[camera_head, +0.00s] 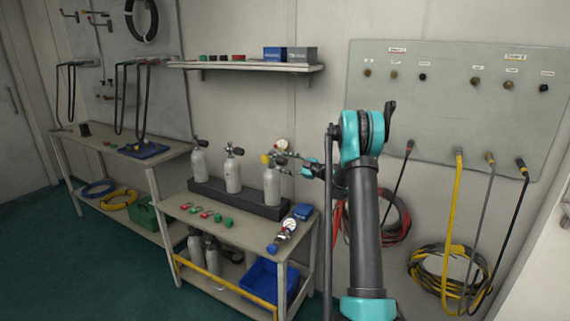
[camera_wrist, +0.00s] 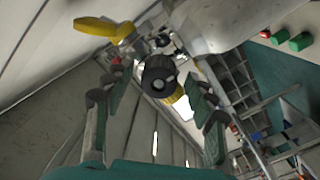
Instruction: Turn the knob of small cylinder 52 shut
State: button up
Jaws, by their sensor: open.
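Three pale grey small cylinders stand upright in a dark rack (camera_head: 238,202) on the low bench: left (camera_head: 199,160), middle (camera_head: 233,175) and right (camera_head: 272,185). I cannot read any numbers, so I cannot tell which is 52. The right one carries a valve with a yellow part (camera_head: 265,159) and a round gauge (camera_head: 282,145). My gripper (camera_head: 297,168) is just right of that valve. In the wrist view my gripper (camera_wrist: 155,105) is open, with a round black knob (camera_wrist: 159,76) ahead between its fingers. Contact cannot be told. A pale cylinder (camera_wrist: 235,22) and yellow lever (camera_wrist: 97,26) show there too.
A wall panel (camera_head: 440,110) with hoses hanging from it is at the right. A shelf (camera_head: 250,67) with boxes is above the cylinders. Small red and green items (camera_head: 217,217) and a gauge piece (camera_head: 289,225) lie on the bench front. A blue bin (camera_head: 268,282) is below.

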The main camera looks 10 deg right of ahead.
jog(key=shift+a, duration=0.1)
jog(key=shift+c, duration=0.6)
jog(key=c, duration=1)
jog(key=shift+c, duration=0.2)
